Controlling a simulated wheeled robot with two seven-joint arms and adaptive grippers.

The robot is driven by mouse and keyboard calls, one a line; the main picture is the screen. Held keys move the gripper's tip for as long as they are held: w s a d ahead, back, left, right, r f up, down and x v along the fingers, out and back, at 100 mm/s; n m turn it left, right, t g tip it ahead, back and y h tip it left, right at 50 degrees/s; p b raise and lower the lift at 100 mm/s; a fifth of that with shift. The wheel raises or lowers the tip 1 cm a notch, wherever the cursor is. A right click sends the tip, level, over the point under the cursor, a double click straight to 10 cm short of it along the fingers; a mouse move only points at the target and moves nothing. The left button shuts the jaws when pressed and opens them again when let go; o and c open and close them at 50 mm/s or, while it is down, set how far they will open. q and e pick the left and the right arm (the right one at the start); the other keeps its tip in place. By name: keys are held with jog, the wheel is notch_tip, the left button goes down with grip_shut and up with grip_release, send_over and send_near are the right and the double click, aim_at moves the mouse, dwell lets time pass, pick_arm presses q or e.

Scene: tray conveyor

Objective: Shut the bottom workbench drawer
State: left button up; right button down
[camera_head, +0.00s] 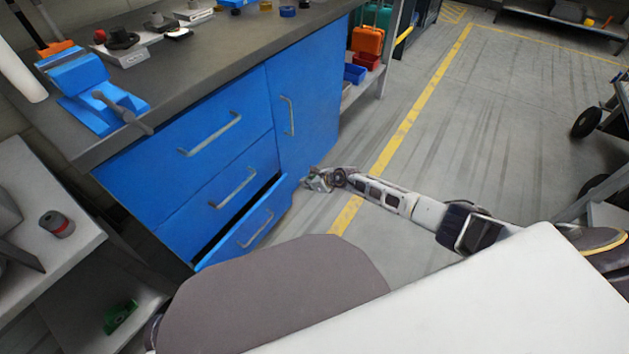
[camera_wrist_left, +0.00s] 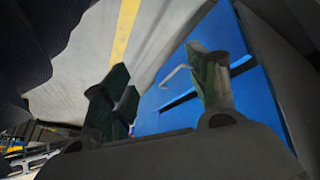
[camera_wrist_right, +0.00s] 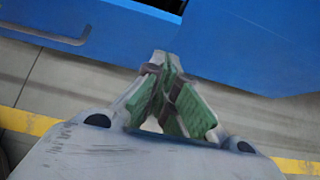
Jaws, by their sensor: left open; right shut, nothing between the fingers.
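The bottom drawer (camera_head: 275,205) of the blue workbench stands partly open, with a dark gap above its front. Its bar handle (camera_head: 255,229) faces the floor aisle. My right gripper (camera_head: 310,183) is low, just beyond the drawer's right end and near the cabinet door. In the right wrist view its green-padded fingers (camera_wrist_right: 171,85) are shut and empty; the drawer front (camera_wrist_right: 105,25) is at upper left. I see no clear contact. My left gripper (camera_wrist_left: 160,72) shows only in its wrist view, open and empty, with a blue front and handle beyond it.
The two upper drawers (camera_head: 185,150) and the cabinet door (camera_head: 310,95) look shut. A blue vise (camera_head: 85,90) sits on the worktop. A grey shelf (camera_head: 50,240) stands at left. The floor (camera_head: 480,120) right of the bench is open, with a yellow line.

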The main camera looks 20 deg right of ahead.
pick_arm(q)
notch_tip(320, 180, up, 6)
jog(key=a+g+y+p, duration=0.1)
jog(key=p, duration=0.1)
jog(key=shift+s+a, duration=0.35)
jog(key=shift+s, duration=0.05)
pick_arm(e)
jog(key=shift+v, duration=2.3)
